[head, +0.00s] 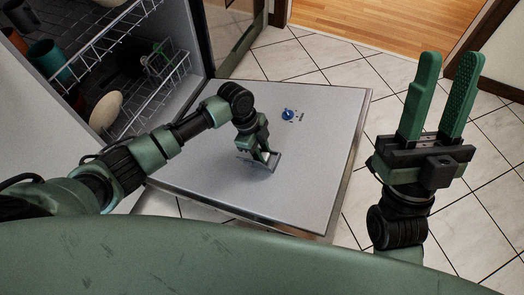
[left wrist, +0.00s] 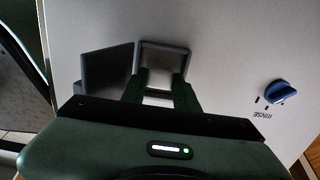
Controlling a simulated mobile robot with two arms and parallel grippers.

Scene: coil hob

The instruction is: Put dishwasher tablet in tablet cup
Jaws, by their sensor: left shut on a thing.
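The tablet cup (head: 274,164) is a small grey square frame set in the inner face of the open dishwasher door. In the left wrist view the cup (left wrist: 176,45) shows just beyond my fingertips, with a dark square flap (left wrist: 107,68) beside it on the left. My left gripper (head: 264,157) points down over the cup and is shut on a small pale thing, the dishwasher tablet (left wrist: 158,96), mostly hidden between the fingers. I cannot tell whether the tablet touches the cup. My right gripper (head: 449,60) is open and empty, raised at the right, away from the door.
The dishwasher door (head: 310,190) lies flat, with a blue rinse knob (head: 288,114) right of the cup. Wire racks (head: 150,85) with several dishes stand in the open machine at upper left. The tiled floor (head: 345,75) beyond the door is clear.

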